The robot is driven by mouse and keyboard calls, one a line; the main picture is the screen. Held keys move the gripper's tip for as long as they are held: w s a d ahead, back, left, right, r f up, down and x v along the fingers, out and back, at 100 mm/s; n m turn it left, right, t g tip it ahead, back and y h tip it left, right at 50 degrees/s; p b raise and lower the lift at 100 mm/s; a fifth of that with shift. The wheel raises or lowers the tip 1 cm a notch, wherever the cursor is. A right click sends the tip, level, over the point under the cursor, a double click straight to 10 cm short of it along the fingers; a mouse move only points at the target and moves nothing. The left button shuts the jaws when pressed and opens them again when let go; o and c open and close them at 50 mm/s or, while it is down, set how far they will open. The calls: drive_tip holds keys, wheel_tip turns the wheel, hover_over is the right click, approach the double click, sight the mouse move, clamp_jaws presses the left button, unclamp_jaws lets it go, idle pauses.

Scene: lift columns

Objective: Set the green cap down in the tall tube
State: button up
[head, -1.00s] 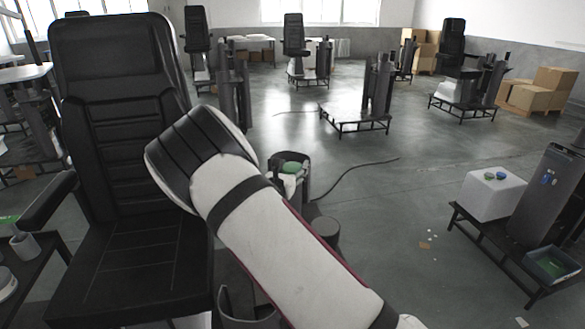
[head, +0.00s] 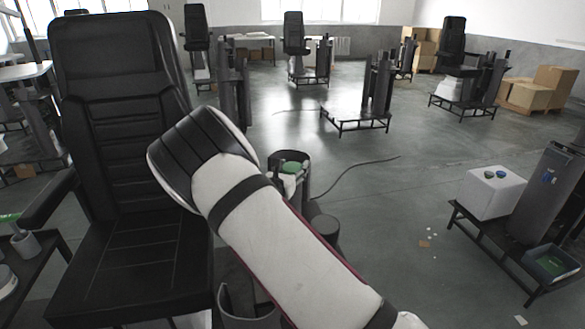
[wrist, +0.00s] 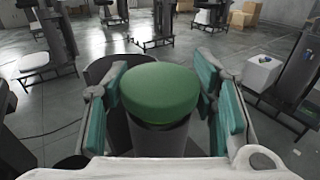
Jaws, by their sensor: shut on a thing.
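The green cap (wrist: 160,88) is round and sits between the teal finger pads of my gripper (wrist: 162,100), which is shut on it. A grey cylinder shows directly under the cap; I cannot tell whether the two are joined or only touching. In the head view the green cap (head: 291,168) shows at the mouth of a dark tall tube (head: 304,182), past my white forearm. In the wrist view the dark curved rim of the tube (wrist: 108,66) shows behind the cap. My arm and fingers hide much of the tube.
A large black chair (head: 115,130) stands close at the left. A shorter dark cylinder (head: 325,230) stands beside the tube. A white box (head: 492,197) with small coloured caps on top is at the right, near a dark column. The floor between is mostly clear.

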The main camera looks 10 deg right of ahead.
drive_tip(key=o, duration=1.2)
drive_tip(key=shift+r+p, duration=1)
drive_tip(key=shift+r, duration=2.5)
